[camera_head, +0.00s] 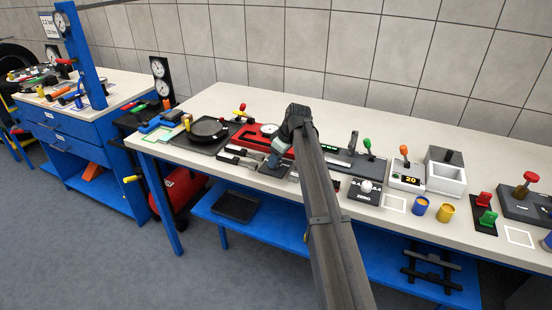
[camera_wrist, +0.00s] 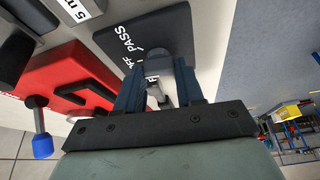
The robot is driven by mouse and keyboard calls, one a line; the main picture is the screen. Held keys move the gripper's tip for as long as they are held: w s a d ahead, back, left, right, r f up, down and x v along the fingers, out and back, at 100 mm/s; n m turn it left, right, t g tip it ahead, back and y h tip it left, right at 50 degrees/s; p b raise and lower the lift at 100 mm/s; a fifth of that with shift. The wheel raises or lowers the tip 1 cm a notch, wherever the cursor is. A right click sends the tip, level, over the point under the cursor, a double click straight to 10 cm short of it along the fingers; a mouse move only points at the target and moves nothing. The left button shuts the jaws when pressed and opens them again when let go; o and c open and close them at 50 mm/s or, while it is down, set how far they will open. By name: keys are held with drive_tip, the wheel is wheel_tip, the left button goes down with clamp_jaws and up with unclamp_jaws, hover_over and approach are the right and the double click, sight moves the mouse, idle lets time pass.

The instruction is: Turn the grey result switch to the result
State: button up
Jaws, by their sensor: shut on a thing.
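White lettering on the plate reads PASS, with a partly covered OFF near the knob and a third label mostly hidden by my fingers. In the wrist view my gripper (camera_wrist: 160,80) has its two blue-grey fingers on either side of the switch and is shut on it. In the head view my gripper (camera_head: 279,150) is low over the dark switch plate (camera_head: 273,171) at the bench's front edge. The switch itself is hidden there, and I cannot tell which label it points to.
A red fixture with a dial (camera_head: 258,134) stands just behind my gripper. A black round pan-like plate (camera_head: 208,130) is to the left. A ZERO box (camera_head: 364,192) and a block with an orange-topped lever (camera_head: 407,175) are to the right. The bench's front edge is close.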

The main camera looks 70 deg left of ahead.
drive_tip(key=m+t, duration=0.1)
drive_tip(key=m, duration=0.4)
drive_tip(key=shift+s+d+t+y, duration=0.1)
drive_tip(key=shift+s+t+y, duration=0.05)
drive_tip(key=shift+t+y, duration=0.2)
drive_tip(key=shift+m+t, duration=0.75)
drive_tip(key=shift+m, duration=1.15)
drive_tip(key=o, duration=1)
drive_tip(key=shift+o, duration=0.2)
drive_tip(key=v, duration=1.3)
drive_tip(key=shift+d+r, duration=0.2)
drive_tip(key=shift+r, duration=0.15)
drive_tip(key=shift+s, duration=0.15)
